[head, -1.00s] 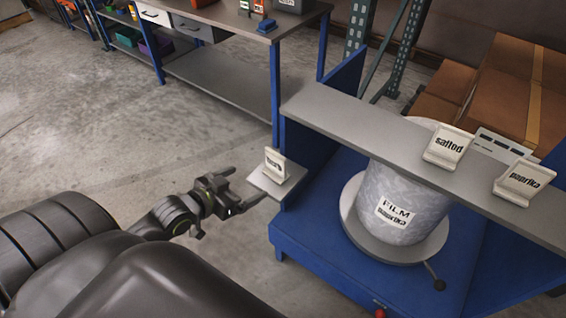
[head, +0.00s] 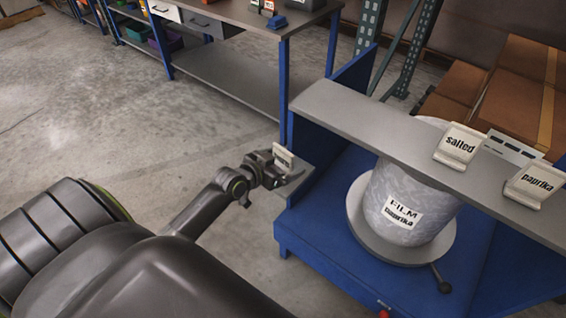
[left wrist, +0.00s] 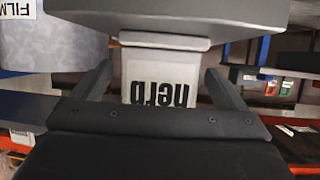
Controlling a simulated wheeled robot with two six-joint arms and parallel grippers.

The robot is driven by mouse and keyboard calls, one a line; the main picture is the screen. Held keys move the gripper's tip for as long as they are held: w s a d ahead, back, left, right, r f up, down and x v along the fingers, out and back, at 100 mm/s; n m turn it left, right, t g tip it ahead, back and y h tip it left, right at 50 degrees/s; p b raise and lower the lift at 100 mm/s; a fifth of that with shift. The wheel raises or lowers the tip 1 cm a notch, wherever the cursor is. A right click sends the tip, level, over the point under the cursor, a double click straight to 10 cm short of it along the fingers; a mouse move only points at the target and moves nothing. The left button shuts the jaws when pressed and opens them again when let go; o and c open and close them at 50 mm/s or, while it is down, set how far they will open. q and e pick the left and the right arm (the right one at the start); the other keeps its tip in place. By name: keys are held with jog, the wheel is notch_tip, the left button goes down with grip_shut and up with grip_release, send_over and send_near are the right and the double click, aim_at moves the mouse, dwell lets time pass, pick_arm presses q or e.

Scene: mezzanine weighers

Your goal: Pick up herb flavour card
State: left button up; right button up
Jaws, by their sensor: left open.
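The herb card (head: 284,158) is a small white stand-up card on the small grey side ledge (head: 298,186) at the left of the blue machine. In the left wrist view the herb card (left wrist: 160,80) appears upside down, between my two fingers. My left gripper (head: 283,170) is at the card with its jaws open, one finger on each side. In the left wrist view the left gripper (left wrist: 160,85) shows a gap between each finger and the card. Part of the card is hidden by the gripper in the head view. My right gripper is not in view.
A grey shelf (head: 380,130) carries the salted card (head: 459,145) and paprika card (head: 535,183). Below it a film roll (head: 400,200) stands on the blue machine base (head: 320,240). A workbench (head: 235,70) stands behind.

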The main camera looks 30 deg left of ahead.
pick_arm(q)
jog(key=shift+x, duration=1.15)
jog(key=c, duration=1.1)
